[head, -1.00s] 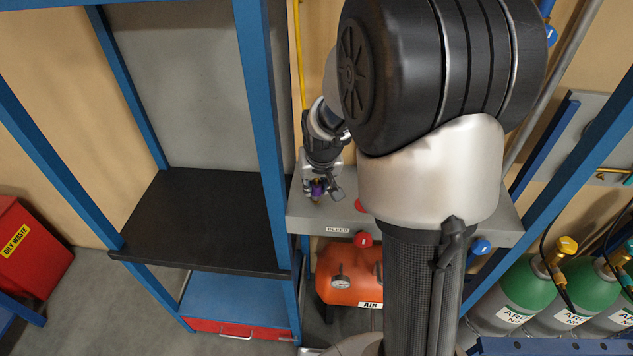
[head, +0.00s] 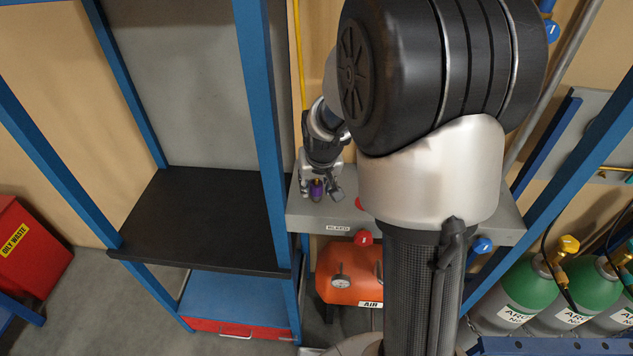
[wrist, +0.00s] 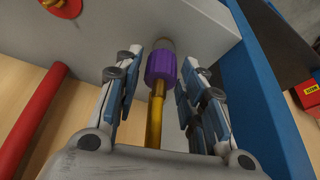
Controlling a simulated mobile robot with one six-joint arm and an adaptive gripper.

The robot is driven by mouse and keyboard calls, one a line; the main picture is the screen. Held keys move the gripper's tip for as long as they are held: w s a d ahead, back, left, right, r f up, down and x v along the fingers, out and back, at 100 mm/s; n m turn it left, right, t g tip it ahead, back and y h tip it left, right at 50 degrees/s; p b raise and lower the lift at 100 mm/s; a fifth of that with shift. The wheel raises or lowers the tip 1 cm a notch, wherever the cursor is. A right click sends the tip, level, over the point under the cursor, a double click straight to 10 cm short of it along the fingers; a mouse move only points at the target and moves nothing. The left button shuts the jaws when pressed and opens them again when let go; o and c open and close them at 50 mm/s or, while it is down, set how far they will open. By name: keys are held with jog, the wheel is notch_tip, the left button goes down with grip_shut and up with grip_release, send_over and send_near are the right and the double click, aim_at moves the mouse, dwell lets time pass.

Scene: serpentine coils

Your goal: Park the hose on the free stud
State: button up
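A purple collar (wrist: 161,67) with a brass stem (wrist: 157,108) is the hose end that I can see. In the wrist view it stands between my fingers, its far end against a short grey stub (wrist: 166,44) on the grey panel. My gripper (wrist: 158,85) is open around it, with a visible gap on the left and a narrower one on the right. In the head view my gripper (head: 320,190) and the purple collar (head: 317,188) are over the left end of the grey manifold (head: 300,218). The hose itself cannot be made out, and my arm hides part of the manifold.
A blue post (head: 268,130) stands close left of my gripper, with a black shelf (head: 200,220) beyond. An orange air tank (head: 350,285) sits below; green cylinders (head: 525,295) stand at the right.

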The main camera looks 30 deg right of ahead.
jog(key=shift+o, duration=1)
jog(key=v, duration=1.2)
jog(key=s+a+f+n+b, duration=0.1)
jog(key=s+a+f+b, duration=0.3)
jog(key=s, duration=0.3)
jog(key=s+a+f+n+y+b, duration=0.1)
jog(key=s+a+f+b, duration=0.3)
jog(key=s+b, duration=0.3)
jog(key=s+a+f+n+b, duration=0.1)
jog(key=s+a+f+b, duration=0.3)
jog(key=s, duration=0.3)
jog(key=shift+s+a+f+n+b, duration=0.2)
jog(key=shift+a+f+n+b, duration=0.2)
jog(key=shift+f+b, duration=0.3)
jog(key=shift+r, duration=0.1)
